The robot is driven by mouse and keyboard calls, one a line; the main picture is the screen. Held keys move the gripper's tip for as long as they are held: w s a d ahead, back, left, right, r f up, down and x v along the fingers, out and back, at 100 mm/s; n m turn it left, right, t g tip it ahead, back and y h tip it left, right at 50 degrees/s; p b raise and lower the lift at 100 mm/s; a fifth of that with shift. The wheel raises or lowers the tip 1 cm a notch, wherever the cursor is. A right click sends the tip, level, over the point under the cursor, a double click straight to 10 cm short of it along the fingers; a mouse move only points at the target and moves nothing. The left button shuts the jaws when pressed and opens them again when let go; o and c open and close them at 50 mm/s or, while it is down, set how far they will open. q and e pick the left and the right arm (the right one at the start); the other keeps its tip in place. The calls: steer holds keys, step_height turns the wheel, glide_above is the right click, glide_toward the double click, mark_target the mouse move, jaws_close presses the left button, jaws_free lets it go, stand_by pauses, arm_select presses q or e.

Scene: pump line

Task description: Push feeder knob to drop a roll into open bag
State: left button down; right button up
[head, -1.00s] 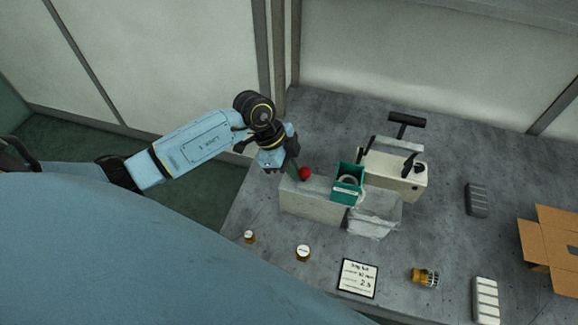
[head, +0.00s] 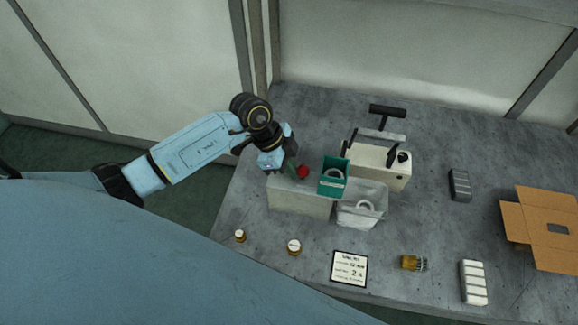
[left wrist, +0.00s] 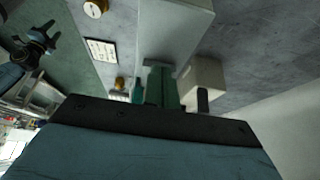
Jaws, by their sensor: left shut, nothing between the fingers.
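The red feeder knob (head: 303,171) is on top of the grey block (head: 300,200). My left gripper (head: 291,168) is shut and empty, its fingertips right beside the knob on its left; I cannot tell whether they touch. In the left wrist view its green fingers (left wrist: 160,86) are over the block. The teal feeder box (head: 333,187) stands right of the knob, with a pale ring inside. Below it, the clear bag (head: 352,217) stands open with a white roll (head: 364,205) in it. A dark arm end (left wrist: 38,42), probably my right, shows in the left wrist view; its jaws are unclear.
A cream machine (head: 380,170) with a black T-handle stands behind the bag. Two small jars, a display card (head: 350,268) and an amber fitting (head: 413,263) lie in front. A cardboard box (head: 540,226) is at the right.

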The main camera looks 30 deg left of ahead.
arm_select(q)
steer(key=shift+a, duration=0.15)
stand_by(0.3)
steer(key=shift+s+a+p, duration=0.3)
steer(key=shift+a+p, duration=0.1)
steer(key=shift+a, duration=0.7)
steer(key=shift+s+a+p, duration=0.25)
steer(key=shift+a+p, duration=0.15)
steer(key=shift+a, duration=0.65)
steer(key=shift+s+a+p, duration=0.65)
steer(key=shift+a, duration=1.95)
step_height(320, 180, up, 8)
steer(key=p, duration=0.3)
